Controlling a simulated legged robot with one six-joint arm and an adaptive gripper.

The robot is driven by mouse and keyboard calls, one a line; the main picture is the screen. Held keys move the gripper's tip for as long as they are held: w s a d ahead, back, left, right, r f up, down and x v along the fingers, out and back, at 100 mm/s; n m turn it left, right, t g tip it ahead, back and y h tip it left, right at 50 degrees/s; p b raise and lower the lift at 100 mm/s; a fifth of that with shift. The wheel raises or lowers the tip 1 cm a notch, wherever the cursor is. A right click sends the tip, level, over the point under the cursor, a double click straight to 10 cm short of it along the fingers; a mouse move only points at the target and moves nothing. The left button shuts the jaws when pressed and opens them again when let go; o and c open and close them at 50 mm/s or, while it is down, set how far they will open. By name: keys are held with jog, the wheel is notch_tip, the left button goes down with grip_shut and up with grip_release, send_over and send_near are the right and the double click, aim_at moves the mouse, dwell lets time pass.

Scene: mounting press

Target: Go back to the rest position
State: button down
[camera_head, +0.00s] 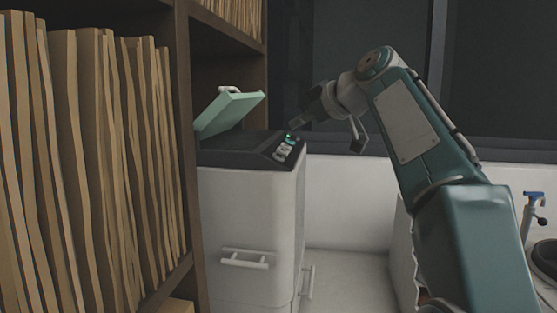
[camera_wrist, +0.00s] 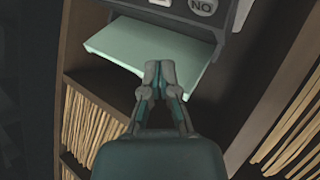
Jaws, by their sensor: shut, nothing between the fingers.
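My gripper (camera_head: 297,127) is shut and empty, just above the right side of the mounting press's dark top, by the control panel. In the wrist view my gripper (camera_wrist: 160,68) has its fingertips together, in front of the pale green lid. The mounting press (camera_head: 250,210) is a white cabinet with a dark top and a handle on its front. Its pale green lid (camera_head: 228,112) is tilted up and open; it also shows in the wrist view (camera_wrist: 125,50). The panel (camera_head: 287,148) has a green light and several pale buttons. I cannot tell whether the fingertips touch the panel.
A wooden shelf (camera_head: 183,120) full of brown folders (camera_head: 90,160) stands close on the left. A pale wall (camera_head: 350,200) and dark windows (camera_head: 350,70) are behind. A blue-handled tap (camera_head: 533,212) is at the far right. Air above the press's right side looks free.

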jog(key=s+d+f+m+g+h, duration=0.1)
jog(key=s+d+f+m+h, duration=0.2)
jog(key=s+f, duration=0.8)
jog(key=s+d+f+m+g+h, duration=0.1)
jog(key=s+d+f+m, duration=0.3)
jog(key=s+f, duration=0.7)
jog(key=s+d+f+m+g+h, duration=0.2)
jog(key=s+f+m, duration=0.4)
jog(key=s+f, duration=0.5)
notch_tip(320, 180, down, 4)
jog(key=d+h, duration=0.1)
jog(key=h, duration=0.1)
jog(key=shift+s+d+h, duration=0.15)
jog(key=shift+d+h, duration=0.1)
jog(key=shift+h, duration=0.05)
jog(key=shift+r, duration=0.1)
